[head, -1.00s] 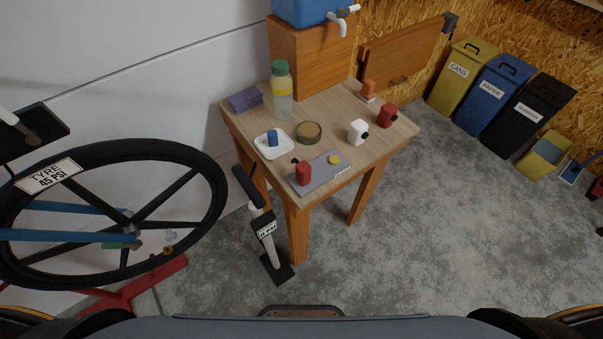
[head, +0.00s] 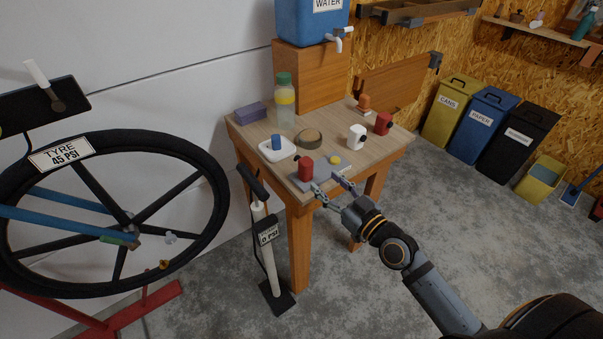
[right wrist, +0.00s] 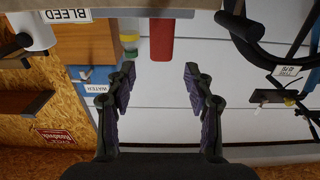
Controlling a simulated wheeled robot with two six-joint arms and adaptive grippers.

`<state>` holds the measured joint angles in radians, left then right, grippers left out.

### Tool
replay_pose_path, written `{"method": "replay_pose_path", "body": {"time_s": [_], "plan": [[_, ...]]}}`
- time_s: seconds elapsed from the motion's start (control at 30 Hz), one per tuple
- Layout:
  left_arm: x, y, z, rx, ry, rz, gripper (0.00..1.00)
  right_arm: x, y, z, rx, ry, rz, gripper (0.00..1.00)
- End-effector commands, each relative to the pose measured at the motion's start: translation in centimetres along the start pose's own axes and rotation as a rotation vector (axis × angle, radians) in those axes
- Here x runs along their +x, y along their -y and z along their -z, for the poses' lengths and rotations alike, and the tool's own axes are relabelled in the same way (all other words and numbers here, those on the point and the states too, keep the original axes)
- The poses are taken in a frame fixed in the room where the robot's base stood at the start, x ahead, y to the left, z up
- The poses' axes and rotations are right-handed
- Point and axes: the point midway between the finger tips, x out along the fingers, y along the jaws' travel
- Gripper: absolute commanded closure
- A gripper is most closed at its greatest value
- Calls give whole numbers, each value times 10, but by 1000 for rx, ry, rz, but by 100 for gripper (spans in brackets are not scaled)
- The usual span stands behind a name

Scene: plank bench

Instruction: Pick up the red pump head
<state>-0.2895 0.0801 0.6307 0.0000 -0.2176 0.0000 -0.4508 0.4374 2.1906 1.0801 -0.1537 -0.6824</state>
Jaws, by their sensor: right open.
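Two similar red blocks with dark knobs are on the bench, and I cannot tell by looks which is the red pump head. One red block (head: 306,169) stands on the grey plate (head: 328,171) at the bench's near corner. The other red block (head: 383,124) stands at the right edge. My right gripper (head: 324,181) is open and empty at the near corner, just short of the nearer block. In the right wrist view that red block (right wrist: 161,35) is beyond and between the open fingertips (right wrist: 159,70). My left gripper is not in view.
A floor pump (head: 266,235) stands at the bench's left front.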

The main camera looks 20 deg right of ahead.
Motion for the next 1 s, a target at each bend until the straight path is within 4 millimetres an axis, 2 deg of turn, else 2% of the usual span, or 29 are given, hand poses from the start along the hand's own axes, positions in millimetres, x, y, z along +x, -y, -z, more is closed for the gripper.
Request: {"method": "replay_pose_path", "body": {"time_s": [0.2, 0.47, 0.7, 1.0], "plan": [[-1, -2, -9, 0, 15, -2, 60, 36, -1, 2, 5, -4, -3, 47], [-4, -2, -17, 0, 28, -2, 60, 50, -1, 2, 4, -2, 0, 47], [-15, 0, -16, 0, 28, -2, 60, 89, -3, 1, 5, -2, 0, 47], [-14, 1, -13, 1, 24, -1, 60, 95, -2, -1, 2, 0, 1, 49]]}}
